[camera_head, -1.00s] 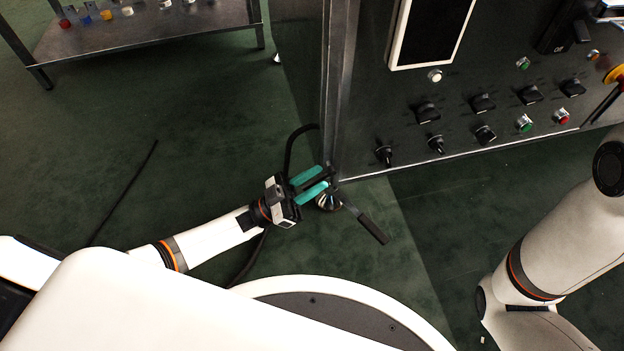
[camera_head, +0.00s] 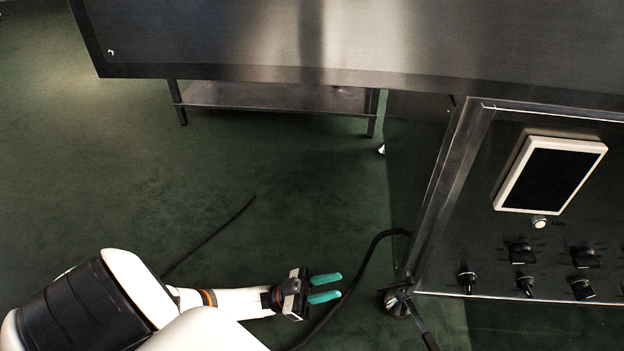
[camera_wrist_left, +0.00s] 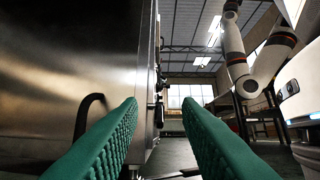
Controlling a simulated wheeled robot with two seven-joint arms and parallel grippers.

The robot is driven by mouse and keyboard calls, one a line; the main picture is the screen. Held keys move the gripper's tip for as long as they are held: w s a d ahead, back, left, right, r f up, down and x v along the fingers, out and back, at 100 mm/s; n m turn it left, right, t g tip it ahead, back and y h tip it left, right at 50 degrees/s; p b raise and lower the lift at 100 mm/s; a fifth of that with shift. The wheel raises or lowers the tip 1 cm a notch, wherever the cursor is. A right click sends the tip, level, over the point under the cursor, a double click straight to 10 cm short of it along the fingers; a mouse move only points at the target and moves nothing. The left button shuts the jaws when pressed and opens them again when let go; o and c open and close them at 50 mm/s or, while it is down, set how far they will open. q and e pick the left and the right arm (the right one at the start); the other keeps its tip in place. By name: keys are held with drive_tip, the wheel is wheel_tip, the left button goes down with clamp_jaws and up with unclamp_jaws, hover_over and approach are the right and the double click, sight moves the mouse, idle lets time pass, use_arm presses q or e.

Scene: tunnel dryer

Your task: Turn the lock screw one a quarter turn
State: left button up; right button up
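No part is clearly marked as lock screw one. A metal foot piece (camera_head: 397,302) with a dark lever handle (camera_head: 424,330) sits at the lower left corner of the control cabinet in the head view; I cannot tell whether it is the lock screw. My left gripper (camera_head: 339,287) is left of it, apart from it, with its two teal fingers spread and pointing right. The left wrist view shows the fingers (camera_wrist_left: 160,130) wide apart with nothing between them. My right gripper does not show.
The control cabinet (camera_head: 481,240) carries a white-framed screen (camera_head: 550,175) and several black knobs. A large steel housing (camera_head: 350,40) spans the top, with a low steel shelf (camera_head: 275,97) beneath it. A black cable (camera_head: 365,262) runs behind my left gripper. Green floor on the left is open.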

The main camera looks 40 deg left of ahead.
use_arm(q)
drive_tip(key=s+a, duration=0.2)
drive_tip(key=a, duration=0.1)
